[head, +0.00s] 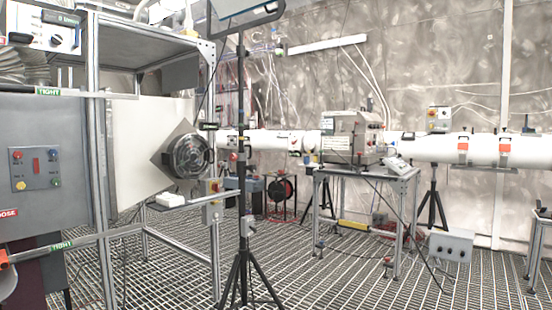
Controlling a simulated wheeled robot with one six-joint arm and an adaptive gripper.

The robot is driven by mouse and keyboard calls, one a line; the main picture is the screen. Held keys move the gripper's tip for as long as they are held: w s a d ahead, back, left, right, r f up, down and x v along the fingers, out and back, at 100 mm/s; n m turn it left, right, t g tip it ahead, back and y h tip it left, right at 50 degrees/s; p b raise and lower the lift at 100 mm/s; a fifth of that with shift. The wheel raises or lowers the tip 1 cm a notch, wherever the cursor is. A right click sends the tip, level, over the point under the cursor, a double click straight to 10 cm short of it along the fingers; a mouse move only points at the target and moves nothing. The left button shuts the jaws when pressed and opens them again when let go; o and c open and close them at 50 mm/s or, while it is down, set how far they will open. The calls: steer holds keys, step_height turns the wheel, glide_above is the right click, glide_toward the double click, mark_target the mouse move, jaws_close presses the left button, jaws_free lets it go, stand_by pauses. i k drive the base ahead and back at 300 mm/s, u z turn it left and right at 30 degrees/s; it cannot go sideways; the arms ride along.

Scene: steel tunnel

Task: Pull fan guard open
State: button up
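The fan guard (192,154) is a round dark grille over a fan, on a grey diamond-shaped plate (160,155). The plate is set against a large white panel (135,125) on a metal frame, left of the middle of the head view. I cannot tell from here whether the guard stands open or shut. My gripper does not show in this view.
A black tripod stand (241,215) stands right of the fan, close to it. A metal frame post (97,150) rises to the left. A table (365,176) with equipment stands farther right. The grated floor (330,285) has free room at the front right.

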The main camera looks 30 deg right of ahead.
mark_target(196, 158)
steer(key=z, duration=1.45)
steer(key=i, duration=2.25)
steer(key=u, duration=0.85)
